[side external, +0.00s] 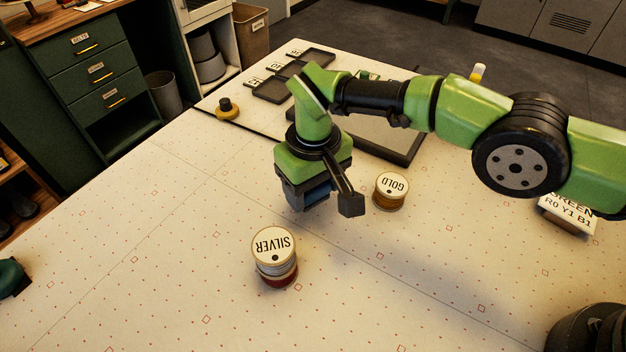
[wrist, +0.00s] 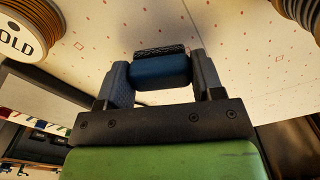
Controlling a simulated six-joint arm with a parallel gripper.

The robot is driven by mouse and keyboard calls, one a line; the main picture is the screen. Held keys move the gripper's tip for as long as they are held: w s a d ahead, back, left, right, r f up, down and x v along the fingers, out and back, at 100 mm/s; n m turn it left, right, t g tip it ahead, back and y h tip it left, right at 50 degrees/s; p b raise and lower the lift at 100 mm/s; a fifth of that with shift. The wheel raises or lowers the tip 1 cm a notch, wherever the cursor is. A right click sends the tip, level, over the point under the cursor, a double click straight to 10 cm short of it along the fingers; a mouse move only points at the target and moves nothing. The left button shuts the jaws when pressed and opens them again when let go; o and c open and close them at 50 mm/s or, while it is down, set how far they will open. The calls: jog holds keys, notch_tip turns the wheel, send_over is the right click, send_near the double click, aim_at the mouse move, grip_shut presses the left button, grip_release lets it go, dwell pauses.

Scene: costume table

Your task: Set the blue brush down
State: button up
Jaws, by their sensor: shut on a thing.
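The blue brush (wrist: 160,70) is a small blue block with a dark, textured strip along one side. In the wrist view it sits between the two fingers of my gripper (wrist: 160,82), which is shut on it. In the side view my gripper (side external: 320,200) points down over the table, with only a bit of the blue brush (side external: 317,193) showing behind a finger. It looks held above the tabletop (side external: 180,220), but the exact gap is hard to tell.
A gold spool (side external: 391,191) stands just right of my gripper. A silver spool (side external: 274,250) is stacked on a red one at front left. A dark tray (side external: 408,155) lies behind, with small trays (side external: 303,59) farther back.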

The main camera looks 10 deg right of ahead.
jog(key=o, duration=0.9)
notch_tip(320, 180, up, 8)
jog(key=shift+w+r, duration=0.1)
jog(key=shift+r, duration=0.25)
